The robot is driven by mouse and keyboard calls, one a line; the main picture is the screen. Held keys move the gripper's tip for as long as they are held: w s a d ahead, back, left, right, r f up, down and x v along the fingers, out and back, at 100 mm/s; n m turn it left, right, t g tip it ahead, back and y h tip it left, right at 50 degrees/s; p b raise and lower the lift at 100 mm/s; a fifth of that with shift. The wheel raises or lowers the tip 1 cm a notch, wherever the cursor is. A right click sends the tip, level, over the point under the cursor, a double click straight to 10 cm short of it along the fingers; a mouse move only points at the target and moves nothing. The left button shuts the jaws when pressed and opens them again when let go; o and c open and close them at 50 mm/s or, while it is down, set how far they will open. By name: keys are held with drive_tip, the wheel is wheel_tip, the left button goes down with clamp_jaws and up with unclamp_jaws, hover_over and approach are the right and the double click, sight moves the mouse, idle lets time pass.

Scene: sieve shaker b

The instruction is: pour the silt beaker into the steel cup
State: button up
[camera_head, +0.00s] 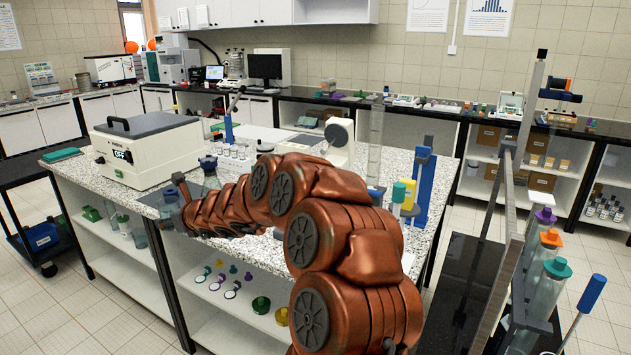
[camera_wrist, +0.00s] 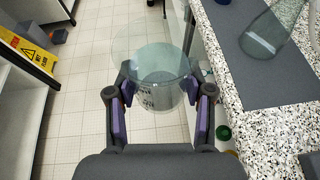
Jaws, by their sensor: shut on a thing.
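My gripper (camera_wrist: 161,88) is shut on a clear glass beaker (camera_wrist: 155,98) with dark printed marks on its wall. Its purple-padded fingers press the beaker from both sides. The beaker is over the floor, just beside the counter's edge. Whether it holds silt is hard to tell through the glass. I cannot make out the steel cup in either view.
A clear glass vessel (camera_wrist: 268,38) is on a dark mat (camera_wrist: 262,82) on the speckled counter (camera_wrist: 225,22). A white box-shaped device (camera_head: 147,150) stands at the counter's left end.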

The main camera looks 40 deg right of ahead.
drive_tip(key=w+d+f+m+h, duration=0.1)
drive_tip(key=d+m+h, duration=0.1)
drive_tip(key=d, duration=1)
drive_tip(key=d+f+m+h+p, duration=0.1)
drive_tip(key=d+f+m+h, duration=0.1)
drive_tip(key=d, duration=1)
drive_tip(key=w+d+f+m+g+h, duration=0.1)
drive_tip(key=d+h, duration=0.4)
drive_tip(key=d, duration=0.7)
drive_tip(key=f+m, duration=0.1)
drive_tip(key=m, duration=0.1)
drive_tip(key=shift+w+m+p, duration=0.3)
drive_tip(key=shift+m+p, duration=0.1)
wheel_tip(320, 180, up, 7)
drive_tip(key=s+d+m+t+y+p, duration=0.1)
drive_tip(key=s+d+m+t+p, duration=0.1)
drive_tip(key=m, duration=0.2)
drive_tip(key=shift+s+d+f, duration=0.15)
drive_tip(key=shift+d+f, duration=0.05)
drive_tip(key=shift+s+d+r+m+t, duration=0.4)
drive_tip(key=shift+m+t, duration=0.1)
drive_tip(key=shift+m, duration=0.1)
